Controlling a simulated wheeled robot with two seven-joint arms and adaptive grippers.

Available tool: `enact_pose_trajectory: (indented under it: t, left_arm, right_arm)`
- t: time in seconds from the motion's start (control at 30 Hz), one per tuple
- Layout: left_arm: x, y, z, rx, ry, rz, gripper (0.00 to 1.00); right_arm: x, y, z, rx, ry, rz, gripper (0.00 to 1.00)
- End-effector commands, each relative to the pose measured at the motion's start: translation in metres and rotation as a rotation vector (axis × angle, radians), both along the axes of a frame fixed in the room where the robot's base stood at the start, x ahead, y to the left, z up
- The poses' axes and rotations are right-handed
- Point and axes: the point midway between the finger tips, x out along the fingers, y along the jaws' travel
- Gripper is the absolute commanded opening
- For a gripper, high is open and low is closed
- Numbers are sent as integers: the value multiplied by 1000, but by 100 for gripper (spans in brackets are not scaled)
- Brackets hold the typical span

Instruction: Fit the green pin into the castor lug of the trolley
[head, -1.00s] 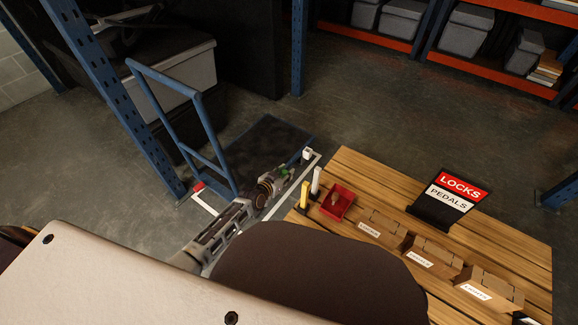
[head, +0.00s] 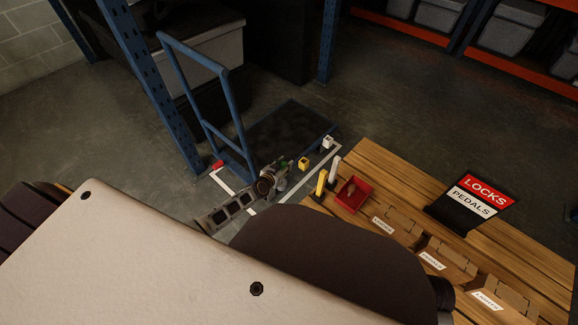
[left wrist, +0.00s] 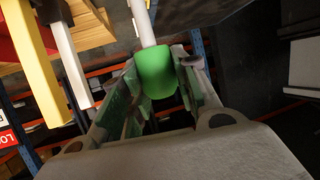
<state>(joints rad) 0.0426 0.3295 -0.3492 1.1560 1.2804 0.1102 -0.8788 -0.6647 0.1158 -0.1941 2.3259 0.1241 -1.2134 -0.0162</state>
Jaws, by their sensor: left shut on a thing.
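The green pin has a green head (left wrist: 157,72) and a pale shaft that points up and away in the left wrist view. My left gripper (head: 284,166) is shut around its green head; a bit of green also shows there in the head view. The trolley (head: 290,132) has a dark deck and a blue push handle, and stands on the floor beyond the gripper. Small blocks sit near its corners: red (head: 216,165), yellow (head: 303,163) and white (head: 327,143). I see no green lug; the gripper covers part of that side. My right gripper is out of view.
A yellow pin (head: 321,182) and a white pin (head: 335,169) stand upright at the wooden table's (head: 390,172) near corner, close right of the gripper. A red bin (head: 354,193), labelled cardboard boxes (head: 444,259) and a sign (head: 472,196) are on the table. A blue rack post (head: 150,85) stands left.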

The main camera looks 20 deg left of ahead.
Motion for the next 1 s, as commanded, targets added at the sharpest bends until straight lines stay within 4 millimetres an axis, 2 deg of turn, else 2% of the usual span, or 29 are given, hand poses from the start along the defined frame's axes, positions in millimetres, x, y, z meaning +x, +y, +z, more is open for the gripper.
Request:
enact_pose_trajectory:
  t: [0.27,1.0]
  left_arm:
    - [2,15,-1,2,0,17,5]
    - [1,16,0,-1,1,21,5]
  right_arm:
    - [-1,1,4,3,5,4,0]
    - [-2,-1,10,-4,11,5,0]
